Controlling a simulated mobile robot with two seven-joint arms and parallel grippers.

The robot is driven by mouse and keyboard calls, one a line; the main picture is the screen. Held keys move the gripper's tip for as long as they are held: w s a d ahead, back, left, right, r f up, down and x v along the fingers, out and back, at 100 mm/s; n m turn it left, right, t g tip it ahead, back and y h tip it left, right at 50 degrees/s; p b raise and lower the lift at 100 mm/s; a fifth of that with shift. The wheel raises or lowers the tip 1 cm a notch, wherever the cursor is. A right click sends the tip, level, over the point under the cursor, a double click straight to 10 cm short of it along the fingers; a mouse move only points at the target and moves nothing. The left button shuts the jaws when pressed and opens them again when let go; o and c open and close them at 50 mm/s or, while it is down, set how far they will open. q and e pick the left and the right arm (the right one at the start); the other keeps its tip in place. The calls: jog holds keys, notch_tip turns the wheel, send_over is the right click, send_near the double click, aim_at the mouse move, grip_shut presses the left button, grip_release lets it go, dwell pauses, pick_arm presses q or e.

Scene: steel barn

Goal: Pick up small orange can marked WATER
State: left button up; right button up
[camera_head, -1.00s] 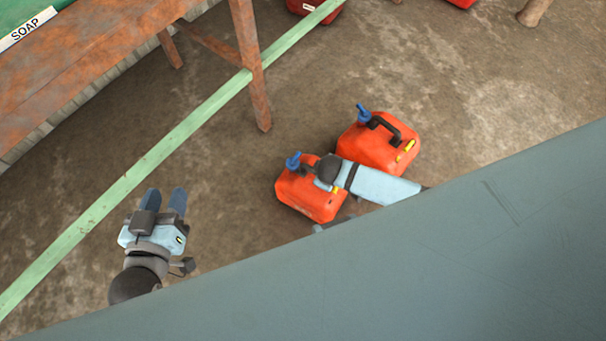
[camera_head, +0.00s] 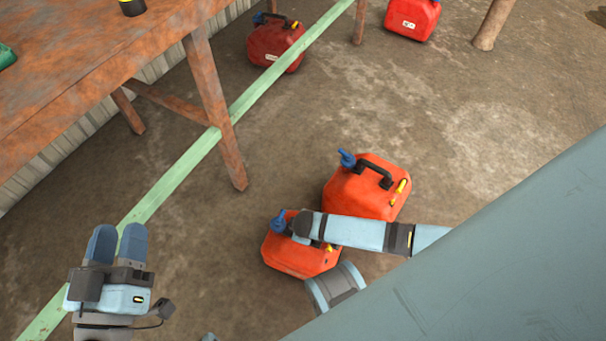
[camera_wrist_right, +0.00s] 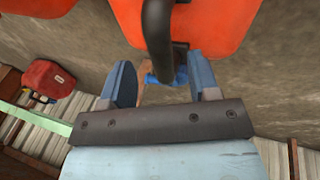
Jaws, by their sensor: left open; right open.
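Two orange cans with blue spouts and dark handles stand side by side on the floor in the head view. The front orange can (camera_head: 290,258) looks smaller and is partly covered by my right arm; the rear orange can (camera_head: 355,197) is clearer. I cannot read WATER on either. My left gripper (camera_head: 118,240) is open and empty, left of the cans. My right gripper (camera_wrist_right: 163,82) is open in the right wrist view. A dark handle (camera_wrist_right: 157,30) and blue spout of an orange can (camera_wrist_right: 215,25) appear between its fingers; contact cannot be told.
A rusty table (camera_head: 100,60) stands at upper left, its leg (camera_head: 215,115) on the floor. A green strip (camera_head: 180,165) crosses the floor. A dark red can (camera_head: 274,42) and another red can (camera_head: 412,18) stand farther back. A grey-blue surface fills the lower right.

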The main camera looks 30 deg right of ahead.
jog(key=b+x, duration=0.1)
jog(key=x, duration=0.1)
jog(key=b+x, duration=0.1)
jog(key=x, duration=0.1)
jog(key=shift+a+b, duration=0.2)
jog(key=shift+b, duration=0.2)
jog(key=shift+w+d+f, duration=0.1)
jog(key=shift+w+f, duration=0.15)
jog(key=shift+f, duration=0.3)
pick_arm(q)
jog(key=f+g, duration=0.1)
jog(key=f, duration=0.1)
jog(key=f+g, duration=0.1)
jog(key=f, duration=0.2)
jog(key=shift+w+d+f+m, duration=0.1)
jog(key=shift+d+m, duration=0.1)
jog(key=shift+m, duration=0.1)
pick_arm(e)
jog(key=shift+c, duration=0.3)
grip_shut()
